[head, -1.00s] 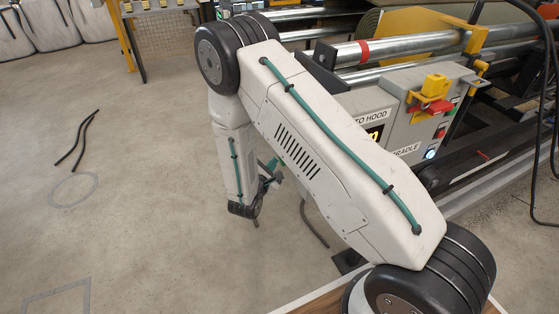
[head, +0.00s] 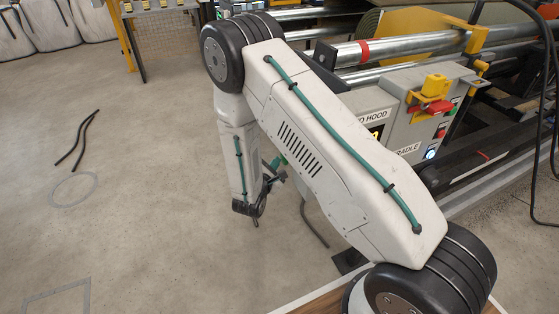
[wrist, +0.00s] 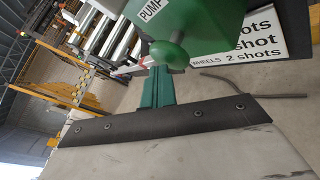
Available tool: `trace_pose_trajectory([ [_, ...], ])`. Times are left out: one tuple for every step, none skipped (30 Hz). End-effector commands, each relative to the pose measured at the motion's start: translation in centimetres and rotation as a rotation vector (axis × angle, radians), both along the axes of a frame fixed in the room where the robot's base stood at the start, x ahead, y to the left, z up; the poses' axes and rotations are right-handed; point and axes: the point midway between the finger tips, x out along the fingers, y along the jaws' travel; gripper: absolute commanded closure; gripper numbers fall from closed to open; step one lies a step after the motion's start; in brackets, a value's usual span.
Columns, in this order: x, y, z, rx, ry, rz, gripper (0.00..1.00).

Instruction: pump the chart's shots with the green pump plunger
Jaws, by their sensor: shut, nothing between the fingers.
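The green pump (wrist: 205,22), labelled PUMP, fills the top middle of the wrist view. Its round green plunger knob (wrist: 172,52) sticks out toward my gripper. My gripper (wrist: 159,72), with teal fingers, is shut and empty, its tips right by the knob. I cannot tell whether they touch it. The white chart (wrist: 262,42) stands at the right behind the pump; "2 shots" and "WHEELS" can be read, and the rest is cut off or hidden. In the head view my gripper (head: 274,173) hangs low beside my arm, which hides most of the pump.
A grey control box (head: 400,105) with a yellow-and-red switch (head: 432,96) and buttons stands right of my arm, before the metal rollers (head: 400,50). A dark hose (head: 314,228) lies on the floor near my gripper. The concrete floor at left is mostly clear, with black rods (head: 78,140).

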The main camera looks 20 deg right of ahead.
Motion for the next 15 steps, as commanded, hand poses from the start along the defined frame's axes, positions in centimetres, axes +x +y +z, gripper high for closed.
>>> trace_pose_trajectory([
  [-0.01,-0.14,0.02,-0.001,-0.001,-0.002,1.00],
  [-0.01,-0.19,0.02,-0.001,-0.001,-0.002,1.00],
  [-0.02,-0.24,0.02,-0.001,-0.001,-0.002,1.00],
  [-0.02,-0.28,0.02,0.000,-0.001,-0.003,1.00],
  [-0.02,-0.32,0.03,0.000,-0.001,-0.003,1.00],
  [-0.02,-0.37,0.02,0.000,-0.001,-0.003,1.00],
  [-0.02,-0.42,0.03,0.000,-0.001,-0.003,1.00],
  [-0.02,-0.46,0.03,0.000,-0.001,-0.003,1.00],
  [-0.03,-0.50,0.02,0.000,-0.001,-0.003,1.00],
  [-0.02,-0.55,0.02,0.000,-0.001,-0.003,1.00],
  [-0.02,-0.59,0.02,0.000,-0.001,-0.003,1.00],
  [-0.03,-0.64,0.02,0.000,-0.001,-0.004,1.00],
  [-0.03,-0.67,0.02,0.000,-0.001,-0.004,1.00],
  [-0.03,-0.71,0.03,0.000,-0.001,-0.004,1.00],
  [-0.03,-0.75,0.02,0.000,-0.001,-0.004,1.00],
])
